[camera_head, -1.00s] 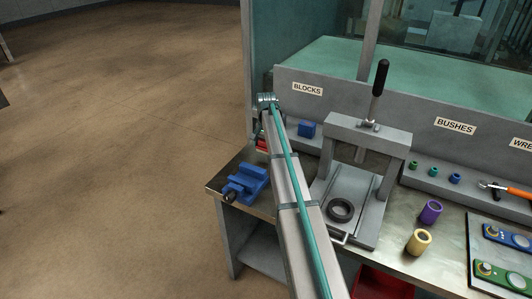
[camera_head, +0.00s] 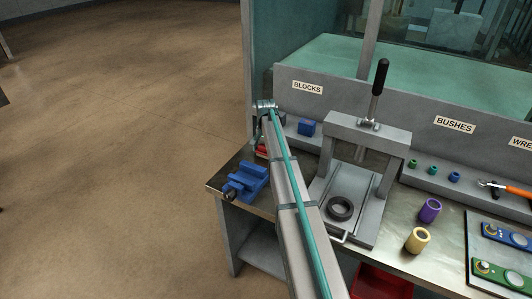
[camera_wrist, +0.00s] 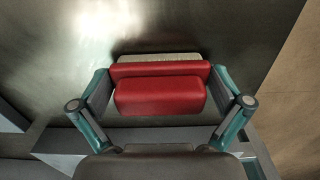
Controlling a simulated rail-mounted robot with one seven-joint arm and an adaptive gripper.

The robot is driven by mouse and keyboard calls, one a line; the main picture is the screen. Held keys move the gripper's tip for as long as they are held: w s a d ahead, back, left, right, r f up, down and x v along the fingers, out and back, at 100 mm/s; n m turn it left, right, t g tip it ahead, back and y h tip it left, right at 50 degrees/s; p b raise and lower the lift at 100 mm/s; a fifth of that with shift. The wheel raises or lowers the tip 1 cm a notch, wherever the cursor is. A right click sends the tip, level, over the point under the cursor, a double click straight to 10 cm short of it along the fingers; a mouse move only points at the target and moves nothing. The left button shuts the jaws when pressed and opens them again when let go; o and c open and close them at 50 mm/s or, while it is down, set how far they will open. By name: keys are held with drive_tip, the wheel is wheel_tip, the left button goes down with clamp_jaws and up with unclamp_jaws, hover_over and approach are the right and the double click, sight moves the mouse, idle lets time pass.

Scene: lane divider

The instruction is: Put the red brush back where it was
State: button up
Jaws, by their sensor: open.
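The red brush (camera_wrist: 160,92) lies on the metal bench top in the wrist view, its red handle toward me and a pale bristle strip along its far edge. In the head view only a small red patch (camera_head: 262,150) shows beside my arm. My gripper (camera_wrist: 159,80) is open, with one teal finger on each side of the brush. A gap seems to show at each side, but contact is hard to tell. In the head view my arm hides most of the gripper and brush.
A blue vise (camera_head: 246,182) stands at the bench's left end. A blue block (camera_head: 306,128) sits on the ledge under the BLOCKS label (camera_head: 307,88). A grey press (camera_head: 362,150) with a black ring (camera_head: 341,208) stands right of my arm. Purple (camera_head: 430,210) and yellow (camera_head: 418,240) bushes lie further right.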

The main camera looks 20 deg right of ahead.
drive_tip(key=shift+r, duration=0.15)
wheel_tip(320, 180, up, 12)
drive_tip(key=b, duration=0.2)
drive_tip(key=shift+b, duration=0.3)
